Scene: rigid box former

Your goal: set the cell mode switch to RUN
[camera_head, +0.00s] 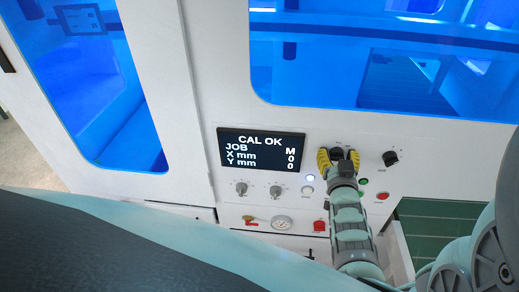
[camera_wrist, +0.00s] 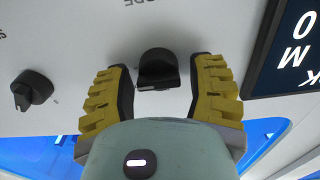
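The mode switch is a black rotary knob (camera_wrist: 158,70) on the white panel, in the middle of the wrist view. A partly cut-off label ending in "ODE" is printed by it. My gripper (camera_wrist: 163,66) has its two yellow fingers spread, one on each side of the knob, with a visible gap on both sides. In the head view my gripper (camera_head: 338,160) is at the panel, right of the display, and largely hides the knob. The knob's pointer direction and its position marks cannot be read.
A second black knob (camera_wrist: 33,90) sits to one side, also right of my gripper in the head view (camera_head: 390,158). The display (camera_head: 261,150) reads "CAL OK". Two grey knobs (camera_head: 276,191), a lit white button (camera_head: 310,178) and a red button (camera_head: 383,196) are close by.

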